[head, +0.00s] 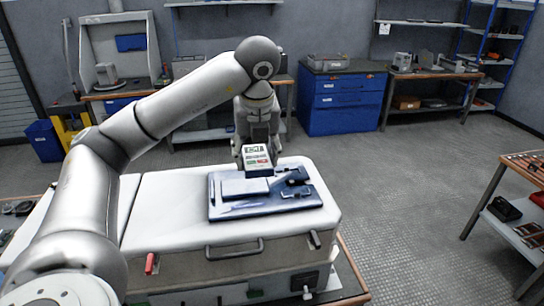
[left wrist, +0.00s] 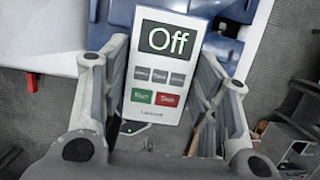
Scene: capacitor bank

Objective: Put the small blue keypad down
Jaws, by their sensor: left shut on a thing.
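The small keypad (head: 257,158) has a pale face, blue lower edge, grey buttons, and a green and a red button. In the left wrist view the keypad (left wrist: 163,62) fills the space between the fingers and its display reads "Off". My left gripper (head: 257,147) is shut on it, with one finger along each side. It is at the rear edge of a blue tray-like panel (head: 238,208) on top of a white-lidded case (head: 160,226). I cannot tell whether the keypad touches the panel. My right gripper is not in view.
The case's white lid is bare to the left of the panel. A red handle (head: 150,263) sits on the case's front. A wooden-topped table (head: 525,170) stands at right, with open floor between. A blue cabinet (head: 345,103) and benches line the back wall.

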